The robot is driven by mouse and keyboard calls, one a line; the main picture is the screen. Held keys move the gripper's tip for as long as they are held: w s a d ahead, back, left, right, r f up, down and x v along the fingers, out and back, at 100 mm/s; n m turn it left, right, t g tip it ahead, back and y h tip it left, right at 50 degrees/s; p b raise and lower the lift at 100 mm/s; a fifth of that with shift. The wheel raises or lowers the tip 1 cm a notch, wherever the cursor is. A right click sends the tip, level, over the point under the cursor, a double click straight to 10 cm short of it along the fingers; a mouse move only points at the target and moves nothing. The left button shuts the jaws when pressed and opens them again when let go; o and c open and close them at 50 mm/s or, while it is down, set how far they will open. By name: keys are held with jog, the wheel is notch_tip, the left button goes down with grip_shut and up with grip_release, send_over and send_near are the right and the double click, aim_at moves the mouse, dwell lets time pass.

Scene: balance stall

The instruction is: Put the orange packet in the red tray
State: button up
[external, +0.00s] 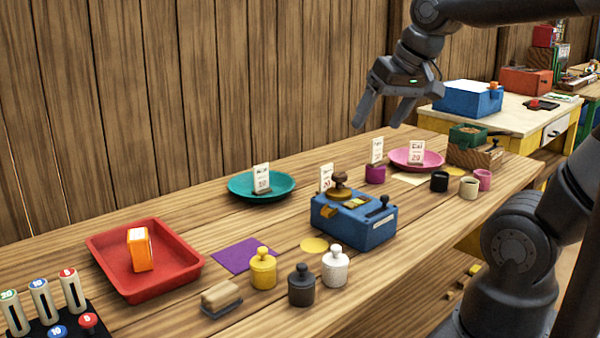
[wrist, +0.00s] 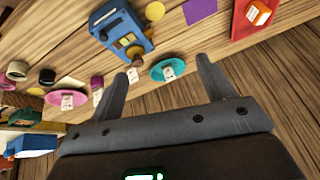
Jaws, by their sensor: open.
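The orange packet (external: 139,250) with a white label stands upright inside the red tray (external: 182,274) at the left of the wooden bench. Both also show at the top right of the wrist view, the packet (wrist: 259,13) on the tray (wrist: 240,31). My gripper (external: 379,117) is open and empty, raised above the back of the bench on the right, far from the tray. Its two fingers stand apart in the wrist view (wrist: 160,75), with nothing between them.
A teal plate (external: 240,194) and a pink plate (external: 405,163) hold white cards. A blue box device (external: 352,225) stands mid-bench. Yellow, dark and white lidded jars (external: 302,287) and a brush-like block (external: 221,299) stand in front. A purple mat (external: 238,256) lies right of the tray.

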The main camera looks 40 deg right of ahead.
jog(key=s, duration=0.1)
jog(key=s+d+f+n, duration=0.1)
jog(key=s, duration=0.1)
jog(key=s+d+n, duration=0.1)
jog(key=shift+s+f+h, duration=0.25)
jog(key=shift+f+h, duration=0.05)
